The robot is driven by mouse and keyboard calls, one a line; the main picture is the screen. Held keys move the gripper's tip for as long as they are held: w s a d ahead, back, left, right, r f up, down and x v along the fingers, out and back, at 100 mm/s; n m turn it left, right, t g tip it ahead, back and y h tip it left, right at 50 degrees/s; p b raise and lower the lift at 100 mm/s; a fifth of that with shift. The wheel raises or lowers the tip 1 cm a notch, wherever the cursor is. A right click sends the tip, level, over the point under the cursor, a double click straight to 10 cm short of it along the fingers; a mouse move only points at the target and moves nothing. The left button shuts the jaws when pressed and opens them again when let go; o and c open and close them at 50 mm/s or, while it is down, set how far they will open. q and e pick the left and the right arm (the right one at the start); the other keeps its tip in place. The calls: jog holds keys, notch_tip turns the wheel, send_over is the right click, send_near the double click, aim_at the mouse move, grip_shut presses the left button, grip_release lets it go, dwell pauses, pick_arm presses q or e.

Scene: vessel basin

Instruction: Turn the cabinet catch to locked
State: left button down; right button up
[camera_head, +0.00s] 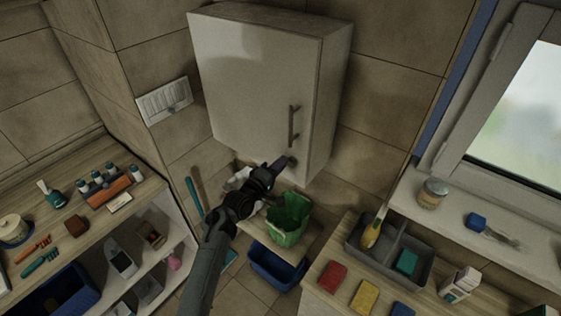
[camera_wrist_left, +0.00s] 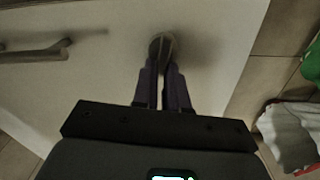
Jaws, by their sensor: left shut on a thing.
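The white wall cabinet (camera_head: 255,85) hangs on the tiled wall with its door closed, and its dark vertical handle (camera_head: 293,126) is near the door's right edge. The round dark catch (camera_head: 293,161) sits low on the door below the handle. My left gripper (camera_head: 284,162) reaches up to it from below. In the left wrist view its two purple fingers are shut on the catch (camera_wrist_left: 162,45), whose knob shows at their tips. The fingers hide part of the catch, and I cannot tell its turn position. My right gripper is out of view.
The handle (camera_wrist_left: 35,52) is beside the fingers in the left wrist view. Below the cabinet are a green bin (camera_head: 290,222), a crumpled white cloth (camera_head: 238,180) and a blue tub (camera_head: 275,266). A grey divided tray (camera_head: 390,250) stands on the right counter.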

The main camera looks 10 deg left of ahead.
pick_arm(q)
jog(key=shift+f+n+p, duration=0.2)
jog(key=shift+n+p, duration=0.1)
jog(key=shift+n, duration=0.9)
jog(key=c, duration=1.2)
grip_release()
jog(key=shift+o, duration=0.2)
jog(key=shift+s, duration=0.1)
jog(key=v, duration=1)
jog(key=shift+s+a, duration=0.2)
jog(key=shift+s, duration=0.1)
